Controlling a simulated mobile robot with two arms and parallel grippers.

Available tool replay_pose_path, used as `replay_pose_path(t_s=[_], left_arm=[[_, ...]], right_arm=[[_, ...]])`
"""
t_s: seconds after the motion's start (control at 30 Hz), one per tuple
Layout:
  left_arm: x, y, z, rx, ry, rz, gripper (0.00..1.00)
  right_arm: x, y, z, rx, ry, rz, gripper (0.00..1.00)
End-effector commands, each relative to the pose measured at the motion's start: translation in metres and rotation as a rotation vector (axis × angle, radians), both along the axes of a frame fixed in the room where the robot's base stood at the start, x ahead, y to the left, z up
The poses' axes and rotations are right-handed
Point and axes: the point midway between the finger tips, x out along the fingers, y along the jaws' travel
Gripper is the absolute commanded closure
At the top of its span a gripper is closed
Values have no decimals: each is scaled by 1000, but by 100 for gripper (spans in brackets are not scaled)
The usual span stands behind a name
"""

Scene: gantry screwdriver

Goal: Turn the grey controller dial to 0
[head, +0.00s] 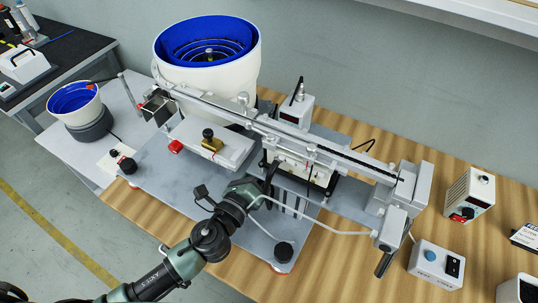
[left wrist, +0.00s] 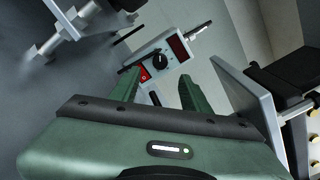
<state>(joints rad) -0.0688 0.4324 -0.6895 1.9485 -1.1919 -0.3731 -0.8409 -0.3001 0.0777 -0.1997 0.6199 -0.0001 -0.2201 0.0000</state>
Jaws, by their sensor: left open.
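The dial's setting is too small to read. My right gripper is out of view.
A large white feeder bowl (head: 207,75) stands behind.

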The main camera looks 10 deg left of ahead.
Motion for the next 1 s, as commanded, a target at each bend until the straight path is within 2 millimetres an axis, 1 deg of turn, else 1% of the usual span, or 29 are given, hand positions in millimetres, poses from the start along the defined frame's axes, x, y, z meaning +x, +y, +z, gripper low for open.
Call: replay_pose_path(t_s=[0.07,0.23,0.33,0.47,0.57,0.8,0.9,1.0], left_arm=[[2,-3,4,34,-14,0,53],[6,-7,5,204,-83,-1,53],[6,-5,2,289,-117,1,53],[9,-5,-1,347,-143,1,53],[19,-9,0,352,-148,1,53],[55,-24,0,351,-148,1,53],[67,-29,-1,351,-147,1,53],[74,-32,-2,351,-146,1,53]], right_arm=[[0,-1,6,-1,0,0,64],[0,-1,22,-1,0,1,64],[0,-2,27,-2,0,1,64],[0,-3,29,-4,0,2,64],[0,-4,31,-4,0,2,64],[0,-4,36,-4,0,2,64],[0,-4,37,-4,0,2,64],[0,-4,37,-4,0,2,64]])
